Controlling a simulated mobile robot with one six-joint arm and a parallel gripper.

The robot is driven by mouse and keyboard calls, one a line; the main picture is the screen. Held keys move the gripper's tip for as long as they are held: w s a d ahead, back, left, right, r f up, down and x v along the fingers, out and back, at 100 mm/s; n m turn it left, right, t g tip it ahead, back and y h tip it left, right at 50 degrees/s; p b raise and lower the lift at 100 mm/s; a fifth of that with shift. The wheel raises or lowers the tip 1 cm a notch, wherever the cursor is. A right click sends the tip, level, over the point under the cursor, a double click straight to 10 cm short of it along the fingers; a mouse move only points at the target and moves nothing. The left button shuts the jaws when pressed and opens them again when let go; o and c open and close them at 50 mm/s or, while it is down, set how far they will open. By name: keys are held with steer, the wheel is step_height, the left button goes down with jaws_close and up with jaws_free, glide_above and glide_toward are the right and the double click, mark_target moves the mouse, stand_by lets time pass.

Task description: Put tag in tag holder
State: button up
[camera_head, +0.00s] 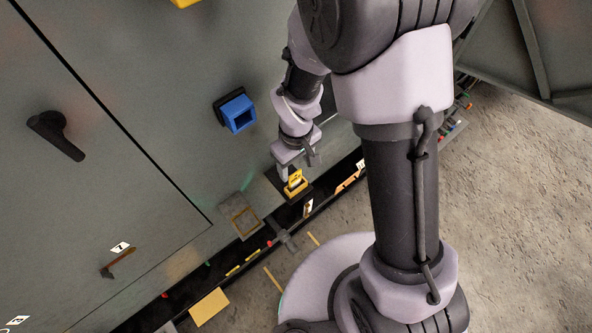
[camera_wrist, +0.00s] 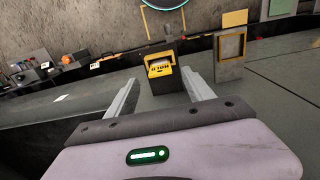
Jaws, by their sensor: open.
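A yellow tag with a white printed face (camera_wrist: 160,67) sits upright in a black block (camera_wrist: 163,84). In the head view the yellow tag (camera_head: 295,183) shows just below my gripper (camera_head: 297,160). In the wrist view my gripper (camera_wrist: 159,76) is open and empty, with its fingers to either side of the tag in the picture; I cannot tell whether they touch it. A grey plate with a tan rectangular frame (camera_wrist: 231,45), which looks like the tag holder, stands right of the block. It also shows in the head view (camera_head: 228,210), left of the tag.
The grey enclosure wall carries a blue box (camera_head: 238,114) and a black handle (camera_head: 57,136). Several small tools and parts lie along a dark ledge (camera_head: 178,297). A yellow plate (camera_head: 210,307) lies near the bottom. Bare concrete floor (camera_head: 520,190) is at the right.

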step_height(320, 180, up, 15)
steer(key=d+m+t, duration=0.2)
steer(key=d+m, duration=0.1)
steer(key=m, duration=0.1)
steer(key=s+d+r+m+t+y, duration=0.1)
steer(key=s+d+r+m+t, duration=0.1)
steer(key=s+r, duration=0.3)
steer(key=s+d+r+m+t+y, duration=0.1)
steer(key=s+r+m, duration=0.4)
steer(key=r, duration=0.3)
steer(key=shift+s+d+r+t+p, duration=0.3)
steer(key=shift+s+d+r+t, duration=0.1)
steer(key=shift+s, duration=0.25)
steer(key=shift+f, duration=0.1)
step_height(320, 180, down, 8)
steer(key=b, duration=0.8)
steer(key=shift+f, duration=0.1)
